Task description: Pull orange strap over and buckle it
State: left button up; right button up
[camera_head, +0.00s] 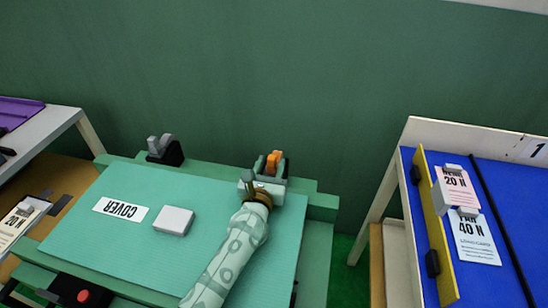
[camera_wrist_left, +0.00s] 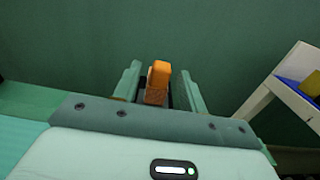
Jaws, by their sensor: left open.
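The orange strap (camera_head: 273,160) shows as a short upright orange piece at the back edge of the green table. My left gripper (camera_head: 267,173) is at the strap, with its fingers open. In the left wrist view, the orange strap (camera_wrist_left: 157,83) stands between the two spread fingers of the left gripper (camera_wrist_left: 161,88), with a gap visible on its right; I cannot tell whether it touches the left finger. The strap's lower part is hidden. A grey piece on a black block (camera_head: 165,150) stands at the table's back left; I cannot tell whether it is the buckle. My right gripper is out of view.
The teal cover panel (camera_head: 110,255) carries a COVER label (camera_head: 121,209) and a white block (camera_head: 174,220). A red button (camera_head: 83,296) is at the front left. A blue-topped table (camera_head: 500,190) with cards stands right, across a gap. A green wall is behind.

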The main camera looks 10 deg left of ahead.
aim_at(273, 156)
pick_arm(q)
jog(key=w, duration=0.3)
jog(key=shift+f+b, duration=0.15)
jog(key=shift+b, duration=0.15)
jog(key=shift+w, duration=0.45)
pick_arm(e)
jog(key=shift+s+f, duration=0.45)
